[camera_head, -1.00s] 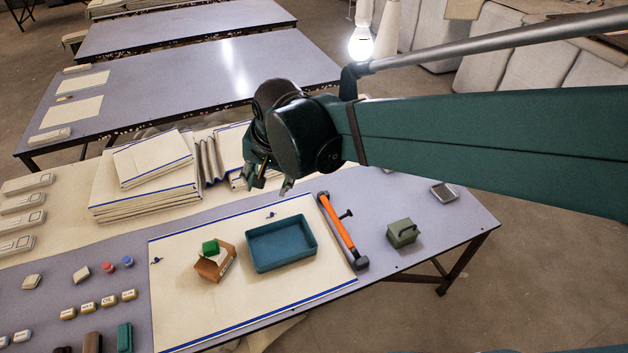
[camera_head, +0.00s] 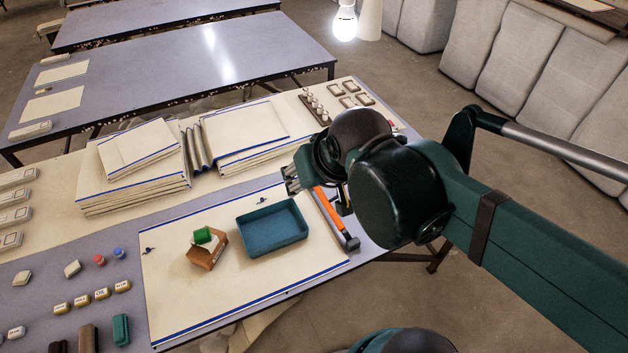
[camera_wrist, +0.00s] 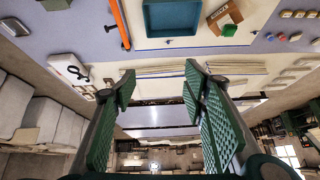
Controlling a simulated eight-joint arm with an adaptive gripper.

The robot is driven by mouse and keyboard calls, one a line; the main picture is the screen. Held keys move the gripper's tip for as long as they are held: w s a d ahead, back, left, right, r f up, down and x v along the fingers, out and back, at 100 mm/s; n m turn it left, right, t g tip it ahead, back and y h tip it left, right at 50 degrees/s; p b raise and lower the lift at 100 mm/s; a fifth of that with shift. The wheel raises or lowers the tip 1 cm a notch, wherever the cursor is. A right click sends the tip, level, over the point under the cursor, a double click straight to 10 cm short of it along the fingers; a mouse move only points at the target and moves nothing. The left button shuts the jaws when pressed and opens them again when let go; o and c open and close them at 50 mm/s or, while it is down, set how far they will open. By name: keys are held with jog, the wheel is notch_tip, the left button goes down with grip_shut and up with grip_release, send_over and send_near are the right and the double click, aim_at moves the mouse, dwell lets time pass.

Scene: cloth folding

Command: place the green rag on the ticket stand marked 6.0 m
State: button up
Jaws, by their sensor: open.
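A small bright green item (camera_head: 202,236), which may be the green rag, rests in the open top of a small brown box (camera_head: 208,253) on the cream mat. Both also show at the top of the wrist view, the green item (camera_wrist: 230,30) beside the box (camera_wrist: 224,14). My gripper (camera_head: 293,181) is raised above the table, behind the blue tray. In the wrist view my gripper (camera_wrist: 161,84) has its two green pads wide apart with nothing between them. I cannot read a 6.0 m mark on any stand.
A teal tray (camera_head: 272,230) and an orange-handled tool (camera_head: 329,213) lie right of the box. Fabric stacks (camera_head: 135,185) stand behind. Small labelled pieces (camera_head: 101,294) sit front left; small framed pieces (camera_head: 365,99) sit back right. A white marked piece (camera_wrist: 68,70) shows in the wrist view.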

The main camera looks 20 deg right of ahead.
jog(key=shift+s+d+f+n, duration=0.1)
jog(key=shift+s+d+n, duration=0.35)
jog(key=shift+s, duration=0.2)
